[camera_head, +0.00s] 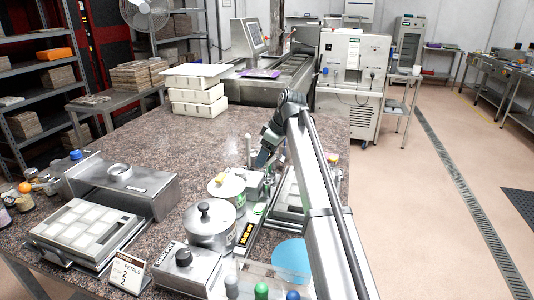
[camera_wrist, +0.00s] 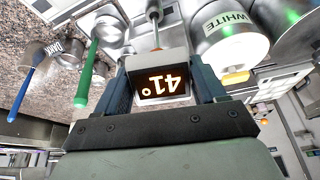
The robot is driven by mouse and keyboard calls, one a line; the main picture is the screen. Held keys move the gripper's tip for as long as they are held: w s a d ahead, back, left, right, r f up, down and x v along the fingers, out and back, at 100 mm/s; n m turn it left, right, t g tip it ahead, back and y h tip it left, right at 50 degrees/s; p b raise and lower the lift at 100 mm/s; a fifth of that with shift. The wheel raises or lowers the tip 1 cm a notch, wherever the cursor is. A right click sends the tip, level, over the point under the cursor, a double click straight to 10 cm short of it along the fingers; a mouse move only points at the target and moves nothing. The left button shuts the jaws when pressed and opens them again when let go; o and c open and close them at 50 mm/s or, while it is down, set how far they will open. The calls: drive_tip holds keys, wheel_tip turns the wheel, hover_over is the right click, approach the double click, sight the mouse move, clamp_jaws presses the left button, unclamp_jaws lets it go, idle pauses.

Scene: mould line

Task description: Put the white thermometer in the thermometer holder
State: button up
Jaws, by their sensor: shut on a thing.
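The white thermometer (camera_wrist: 158,62) is in the wrist view, a pale block with a dark display reading 41° upside down and a thin metal probe running up from it. My gripper (camera_wrist: 160,85) is shut on the block, with one dark finger on each side. In the head view my gripper (camera_head: 268,158) is over the right part of the granite table, just above a small grey metal block (camera_head: 256,184). The thermometer is hard to make out there. I cannot tell for sure which thing is the thermometer holder.
A pot labelled WHITE (camera_wrist: 232,32), a green-handled ladle (camera_wrist: 90,65) and a blue-handled tool (camera_wrist: 33,78) lie close around in the wrist view. A lidded steel pot (camera_head: 210,222) stands in front in the head view. White boxes (camera_head: 195,95) are stacked behind; the table's middle left is clear.

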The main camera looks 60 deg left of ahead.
sight(267, 182)
drive_tip(key=shift+f, duration=3.45)
drive_tip(key=o, duration=1.2)
drive_tip(key=shift+o, duration=0.2)
drive_tip(key=shift+r, duration=0.15)
drive_tip(key=shift+r, duration=3.3)
